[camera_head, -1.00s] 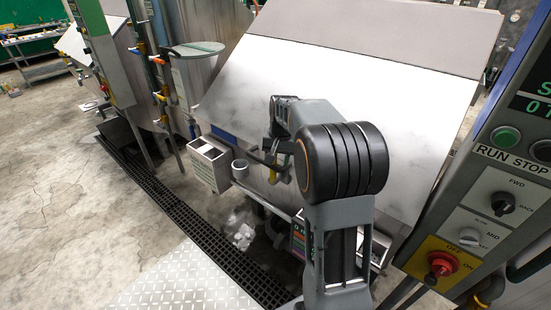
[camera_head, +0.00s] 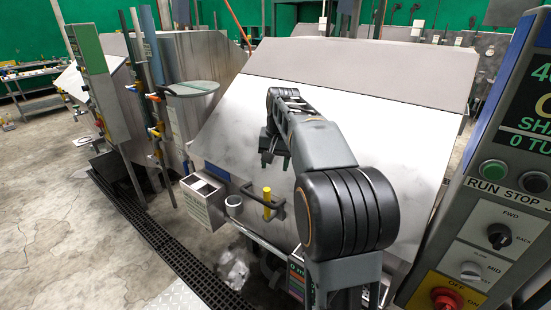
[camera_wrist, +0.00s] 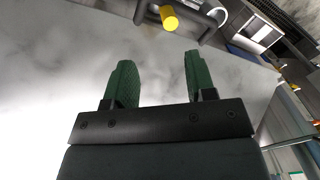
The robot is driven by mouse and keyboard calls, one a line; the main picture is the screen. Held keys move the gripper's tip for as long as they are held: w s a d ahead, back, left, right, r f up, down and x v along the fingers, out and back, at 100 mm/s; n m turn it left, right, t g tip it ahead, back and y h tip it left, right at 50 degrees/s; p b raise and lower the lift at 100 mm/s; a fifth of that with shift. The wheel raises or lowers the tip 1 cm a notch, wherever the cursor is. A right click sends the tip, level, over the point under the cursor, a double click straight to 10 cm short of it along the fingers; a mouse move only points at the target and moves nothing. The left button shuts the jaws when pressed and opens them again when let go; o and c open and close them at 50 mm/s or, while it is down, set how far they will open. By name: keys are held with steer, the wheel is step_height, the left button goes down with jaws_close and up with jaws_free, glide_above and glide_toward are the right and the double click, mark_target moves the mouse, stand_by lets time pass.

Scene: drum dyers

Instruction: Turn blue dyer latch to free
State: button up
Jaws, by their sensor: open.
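A yellow latch peg (camera_head: 267,203) sits at the lower edge of the dyer's pale sloped front panel (camera_head: 235,125), beside a dark bar handle. A blue plate (camera_head: 217,172) marks this dyer at the panel's lower left. In the wrist view the yellow peg (camera_wrist: 169,18) shows at the top, beyond the fingertips, with the dark handle (camera_wrist: 205,22) to its right. My gripper (camera_head: 270,154) is in front of the panel, above the peg in the picture and apart from it. Its green fingers (camera_wrist: 157,58) are spread with nothing between them.
A control panel with a red knob (camera_head: 445,300) stands close on the right. A white box (camera_head: 203,196) and a grey cup (camera_head: 234,205) are left of the latch. A post with valves (camera_head: 158,115) stands farther left. A black floor grate (camera_head: 150,235) runs below.

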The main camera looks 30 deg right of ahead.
steer(key=shift+r, duration=0.65)
